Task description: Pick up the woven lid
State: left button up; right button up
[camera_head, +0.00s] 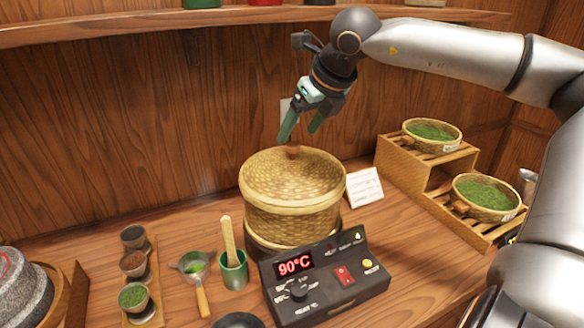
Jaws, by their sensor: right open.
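The woven lid (270,182) is round, domed and straw-coloured with a small brown knob (293,151) on top. It sits on a round woven steamer basket (290,226) behind the control box. My right gripper (302,136) comes in from the right and hangs above the lid. Its two green fingers point down and are apart, with the tips just above or beside the knob. Whether they touch the knob I cannot tell. Nothing is held between them. My left gripper is not in view.
A black control box (325,275) reading 90°C stands in front of the basket. A white card (364,188) stands to the right, before a slatted rack (428,183) with bowls of green leaves. A green cup (234,272), a strainer (196,267) and small cups are at the left.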

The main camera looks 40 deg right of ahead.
aim_at(293, 145)
jog(key=shift+d+p+x, duration=0.1)
jog(key=shift+p+x, duration=0.15)
jog(key=shift+x, duration=1.35)
jog(key=shift+d+p+x, duration=0.15)
jog(key=shift+p+x, duration=0.1)
jog(key=shift+x, duration=1.3)
jog(key=shift+s, duration=0.1)
grip_shut()
